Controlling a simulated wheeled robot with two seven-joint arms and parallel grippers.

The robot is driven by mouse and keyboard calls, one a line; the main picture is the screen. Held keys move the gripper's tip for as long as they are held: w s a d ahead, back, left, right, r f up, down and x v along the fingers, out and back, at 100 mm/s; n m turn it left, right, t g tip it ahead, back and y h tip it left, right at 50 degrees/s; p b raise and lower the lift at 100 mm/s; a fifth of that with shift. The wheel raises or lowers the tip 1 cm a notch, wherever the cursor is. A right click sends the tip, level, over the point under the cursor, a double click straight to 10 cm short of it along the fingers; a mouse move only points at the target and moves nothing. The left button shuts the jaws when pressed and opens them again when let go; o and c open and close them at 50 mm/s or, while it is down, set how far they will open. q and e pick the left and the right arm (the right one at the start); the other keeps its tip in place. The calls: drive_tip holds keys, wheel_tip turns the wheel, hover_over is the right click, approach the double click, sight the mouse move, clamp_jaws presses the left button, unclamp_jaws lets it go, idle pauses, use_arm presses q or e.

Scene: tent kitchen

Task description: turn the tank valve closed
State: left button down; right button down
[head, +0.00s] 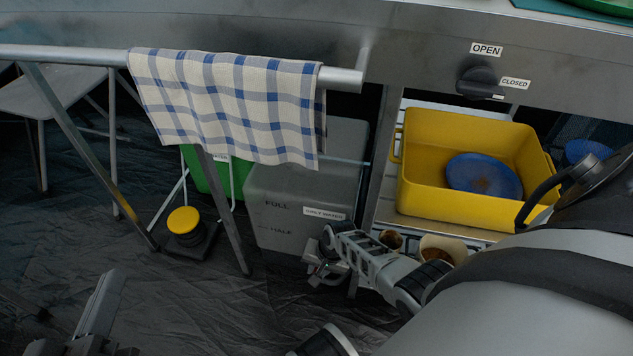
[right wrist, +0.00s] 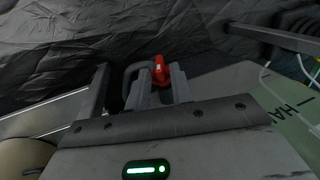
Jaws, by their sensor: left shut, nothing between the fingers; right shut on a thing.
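The translucent grey-water tank (head: 285,185) stands under the counter, with FULL and HALF marks. In the right wrist view its side with a HALF mark (right wrist: 262,92) is at right. My right gripper (right wrist: 162,82) is low at the tank's front and shut on a small red part (right wrist: 160,68), which looks like the valve handle. The fingers hide most of it, so its angle is unclear. In the head view my right gripper (head: 325,262) hides the red part. My left gripper (head: 105,300) is at lower left, shut and empty, away from the tank.
A dark knob (head: 478,82) between OPEN and CLOSED labels is on the counter front. A checked towel (head: 235,100) hangs on a rail above the tank. A yellow bin (head: 435,175) with a blue plate (head: 483,175) is at right. The dark floor (head: 170,300) at left is mostly clear.

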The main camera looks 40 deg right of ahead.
drive_tip(key=shift+f, duration=0.1)
drive_tip(key=c, duration=1.5)
unclamp_jaws()
